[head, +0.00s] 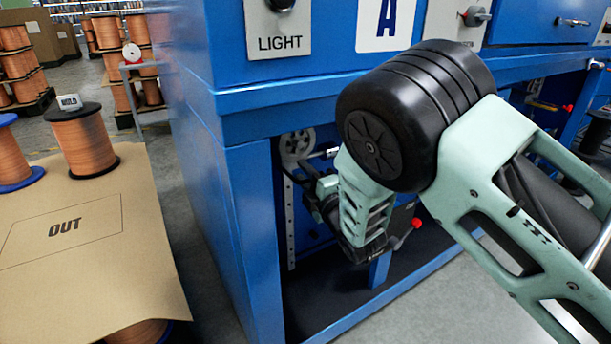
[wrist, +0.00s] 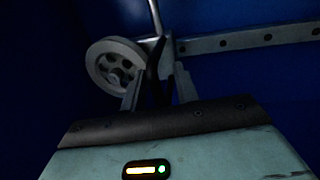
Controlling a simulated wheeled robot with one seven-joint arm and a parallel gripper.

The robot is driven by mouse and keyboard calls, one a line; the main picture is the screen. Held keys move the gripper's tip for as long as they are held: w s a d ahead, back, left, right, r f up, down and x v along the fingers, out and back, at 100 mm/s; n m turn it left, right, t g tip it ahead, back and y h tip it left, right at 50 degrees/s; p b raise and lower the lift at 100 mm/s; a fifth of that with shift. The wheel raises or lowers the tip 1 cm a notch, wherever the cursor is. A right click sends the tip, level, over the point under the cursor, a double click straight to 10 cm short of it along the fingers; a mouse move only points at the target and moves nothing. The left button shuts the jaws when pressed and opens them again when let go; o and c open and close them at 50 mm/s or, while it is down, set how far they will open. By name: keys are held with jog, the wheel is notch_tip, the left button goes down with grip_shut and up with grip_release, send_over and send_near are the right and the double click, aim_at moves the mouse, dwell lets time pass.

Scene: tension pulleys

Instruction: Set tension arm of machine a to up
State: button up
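Machine a is the blue cabinet with the sign "A" (head: 386,18). In its open lower bay, a grey spoked pulley (head: 296,146) sits near a vertical perforated rail (head: 290,222). In the wrist view the pulley (wrist: 115,67) is just beyond my gripper, left of centre, and the rail (wrist: 250,40) runs sideways. A dark narrow bar (wrist: 155,75), perhaps the tension arm, shows between the fingers of my gripper (wrist: 160,85). The fingers look apart; contact with the bar cannot be told. In the head view my wrist hides part of the bay.
A red knob (head: 416,223) is in the bay, right of my wrist. The cabinet's blue left post (head: 262,240) and the ledge above bound the bay. A table (head: 150,270) marked "OUT" with copper spools (head: 84,140) stands left. Grey floor lies between table and cabinet.

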jog(key=p+v, duration=0.3)
jog(key=v, duration=1.4)
jog(key=shift+s+p, duration=0.15)
jog(key=shift+p, duration=0.2)
jog(key=shift+d, duration=0.1)
